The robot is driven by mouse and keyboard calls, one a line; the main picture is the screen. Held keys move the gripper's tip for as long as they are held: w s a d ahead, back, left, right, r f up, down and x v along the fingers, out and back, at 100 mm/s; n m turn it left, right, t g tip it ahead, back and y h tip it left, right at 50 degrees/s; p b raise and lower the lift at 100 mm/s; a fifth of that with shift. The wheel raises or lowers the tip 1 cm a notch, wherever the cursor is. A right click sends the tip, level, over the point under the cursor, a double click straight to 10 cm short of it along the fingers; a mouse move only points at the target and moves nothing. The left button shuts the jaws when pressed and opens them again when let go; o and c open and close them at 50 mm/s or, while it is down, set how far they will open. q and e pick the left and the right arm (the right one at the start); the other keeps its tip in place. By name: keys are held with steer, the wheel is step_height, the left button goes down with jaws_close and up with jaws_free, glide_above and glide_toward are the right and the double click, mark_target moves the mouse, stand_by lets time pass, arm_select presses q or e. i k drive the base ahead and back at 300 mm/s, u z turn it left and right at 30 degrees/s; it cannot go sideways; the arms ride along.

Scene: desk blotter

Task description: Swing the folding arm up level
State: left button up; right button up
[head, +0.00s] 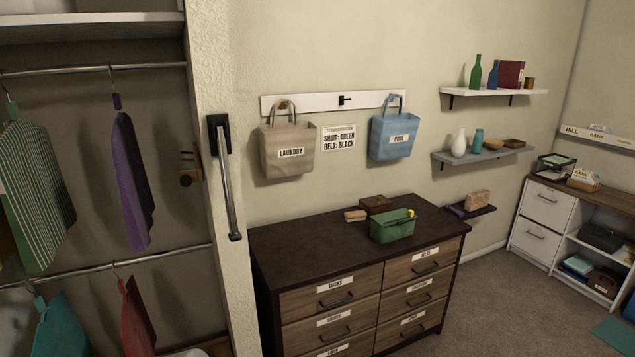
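The folding arm (229,190) is a grey metal bar on a black wall bracket (219,133). The bracket is fixed to the narrow end of the white partition beside the closet. The arm hangs down, nearly vertical and tilted slightly, with its dark tip (235,236) at the bottom, near the dresser's back left corner. Nothing hangs on it. Neither of my grippers shows in the head view.
The closet at left has two rails (90,70) with hanging clothes. A dresser (345,240) stands right of the partition, with a green basket (393,226) on top. A laundry bag (290,165) and a blue bag (393,150) hang above it. Carpet (500,300) is clear at right.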

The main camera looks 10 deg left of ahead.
mark_target(234, 235)
steer(key=z, duration=0.8)
steer(key=i, duration=3.3)
steer(key=u, duration=4.45)
steer(key=i, duration=0.5)
steer(key=k, duration=0.4)
steer(key=i, duration=0.2)
